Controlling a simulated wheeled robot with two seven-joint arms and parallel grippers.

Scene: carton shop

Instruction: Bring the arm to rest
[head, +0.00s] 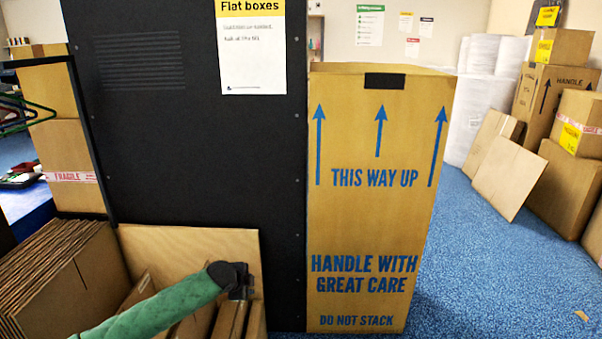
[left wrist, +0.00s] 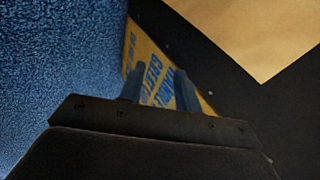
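My left arm, in a green sleeve, comes in from the lower left of the head view. Its dark left gripper (head: 243,281) is in front of the black panel, left of the tall carton (head: 375,215) with blue arrows and lettering. In the left wrist view, the two fingers of the gripper (left wrist: 161,82) stand apart with nothing held between them. Part of the carton (left wrist: 160,72) shows beyond and between the fingers. My right gripper is in neither view.
A black panel (head: 190,130) with a "Flat boxes" sign (head: 251,50) stands close ahead. Flat cardboard (head: 190,245) leans against it below. Folded cartons (head: 60,280) are at the lower left. Blue carpet (head: 500,285) is mostly clear at the right; boxes (head: 575,130) stand beyond.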

